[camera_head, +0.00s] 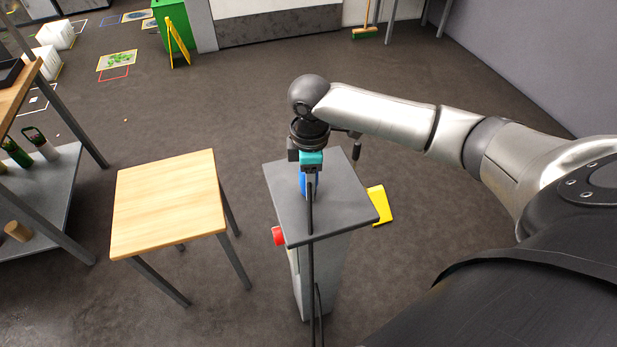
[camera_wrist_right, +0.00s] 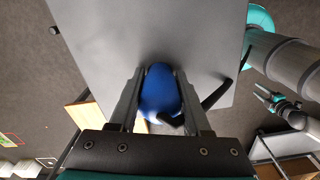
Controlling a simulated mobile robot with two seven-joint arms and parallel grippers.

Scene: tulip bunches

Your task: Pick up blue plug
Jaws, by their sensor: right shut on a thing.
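The blue plug (camera_head: 303,184) is at the dark grey top of a narrow pedestal (camera_head: 346,207). My right gripper (camera_head: 310,190) reaches down over it from above. In the right wrist view the plug (camera_wrist_right: 159,92) sits between the two fingers of my right gripper (camera_wrist_right: 160,100), which are shut on it. A black cord (camera_head: 310,265) runs from the plug over the pedestal's front edge. Whether the plug touches the top is unclear. A small teal and dark gripper (camera_wrist_right: 268,97), seemingly my left, shows at the right of the wrist view; its jaws are too small to read.
A red knob (camera_head: 279,236) sticks out of the pedestal's left side. A yellow piece (camera_head: 379,205) is at its right. A wooden table (camera_head: 168,203) stands to the left, with a shelf (camera_head: 50,205) holding tulip bunches beyond. Open floor lies behind the pedestal.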

